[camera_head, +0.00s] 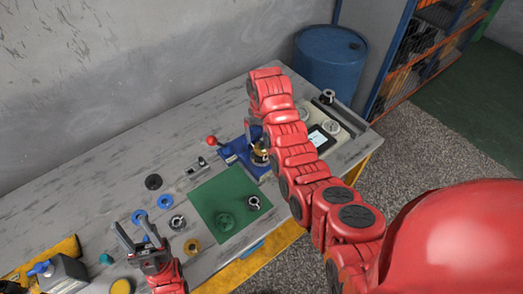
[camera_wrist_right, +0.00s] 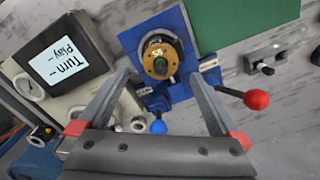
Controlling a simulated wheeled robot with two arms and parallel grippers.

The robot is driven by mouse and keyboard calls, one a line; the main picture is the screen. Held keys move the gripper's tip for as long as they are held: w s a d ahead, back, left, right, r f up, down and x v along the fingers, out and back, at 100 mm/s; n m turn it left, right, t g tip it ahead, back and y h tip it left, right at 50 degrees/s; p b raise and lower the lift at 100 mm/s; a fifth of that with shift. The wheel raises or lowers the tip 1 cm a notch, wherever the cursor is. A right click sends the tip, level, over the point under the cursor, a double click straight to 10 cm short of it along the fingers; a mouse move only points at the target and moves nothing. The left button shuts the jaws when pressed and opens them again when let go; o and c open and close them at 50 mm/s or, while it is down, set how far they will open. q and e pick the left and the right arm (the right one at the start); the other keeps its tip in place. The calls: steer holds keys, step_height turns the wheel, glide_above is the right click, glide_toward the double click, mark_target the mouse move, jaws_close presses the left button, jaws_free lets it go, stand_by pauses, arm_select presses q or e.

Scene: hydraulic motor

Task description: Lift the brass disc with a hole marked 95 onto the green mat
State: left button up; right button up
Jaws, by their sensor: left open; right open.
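The brass disc (camera_wrist_right: 161,60) sits in the blue fixture, facing my right wrist camera; its marking appears upside down and looks like 95. In the head view the disc (camera_head: 260,156) is small, beside my right arm. My right gripper (camera_wrist_right: 159,76) is open, its fingers to either side of and short of the disc, touching nothing I can see. The green mat (camera_head: 211,196) lies left of and in front of the fixture; its corner shows in the right wrist view (camera_wrist_right: 245,22). My left gripper (camera_head: 136,232) is open and empty over the table's front left.
The blue fixture (camera_wrist_right: 182,22) has a red-knobbed lever (camera_wrist_right: 256,99). A device with a screen (camera_wrist_right: 62,50) stands beside it. A green round part (camera_head: 224,222) and a dark ring (camera_head: 253,203) lie on the mat. Several rings lie left of it.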

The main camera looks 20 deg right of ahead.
mark_target(262, 146)
step_height(262, 146, down, 3)
steer(key=shift+s+r+p, duration=0.1)
steer(key=shift+s+p, duration=0.05)
steer(key=shift+p, duration=0.95)
steer(key=shift+f, duration=0.9)
jaws_close()
